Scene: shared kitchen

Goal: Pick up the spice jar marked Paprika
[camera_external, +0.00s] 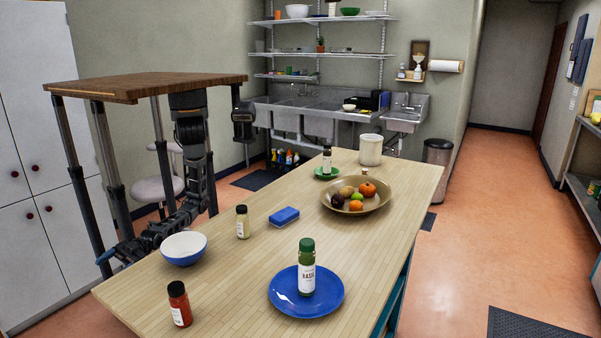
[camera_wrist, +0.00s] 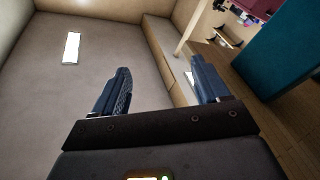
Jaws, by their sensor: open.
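A jar with red contents and a black lid (camera_external: 179,305) stands upright at the near left corner of the wooden table; its label is too small to read, but its colour fits paprika. A green jar labelled Basil (camera_external: 307,275) stands on a blue plate (camera_external: 277,297). A pale jar with a dark lid (camera_external: 242,224) stands mid-table, and another dark-lidded jar (camera_external: 327,161) stands on a green saucer. My gripper (camera_external: 104,257) is beside the table's left edge, away from all jars. In the wrist view my gripper (camera_wrist: 161,84) is open and empty; no jar shows there.
A blue-and-white bowl (camera_external: 184,249) stands near the left table edge, between my gripper and the table middle. A blue sponge (camera_external: 284,216), a fruit bowl (camera_external: 333,204) and a pale canister (camera_external: 370,150) stand farther back. Bare tabletop lies between the red jar and the plate.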

